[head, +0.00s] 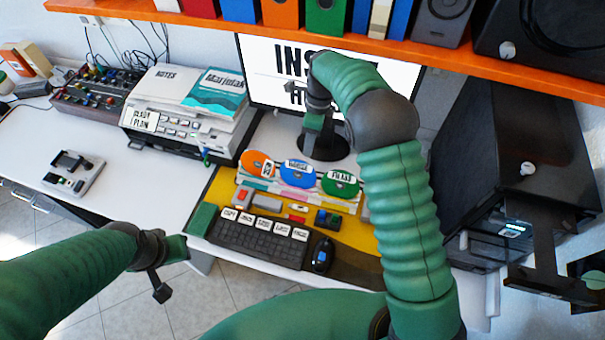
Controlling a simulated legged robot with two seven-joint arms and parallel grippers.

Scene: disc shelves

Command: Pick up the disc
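Three labelled discs stand in a row on the desk: an orange one (253,160), a blue one (297,178) and a green one (341,187). They sit in a low pale rack behind the keyboard. My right gripper (303,106) hangs in front of the monitor, above and behind the discs. Its fingers look apart, with nothing visible between them. My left gripper (170,271) is at the lower left, in front of the desk edge. Its fingers also look apart and empty. Which disc is meant cannot be told.
The monitor (262,62) stands behind the discs, partly hidden by my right arm. An orange shelf (215,24) overhangs the back. A printer (165,124) is to the left and a black case (500,150) to the right. A keyboard (262,240) and mouse (321,256) lie in front.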

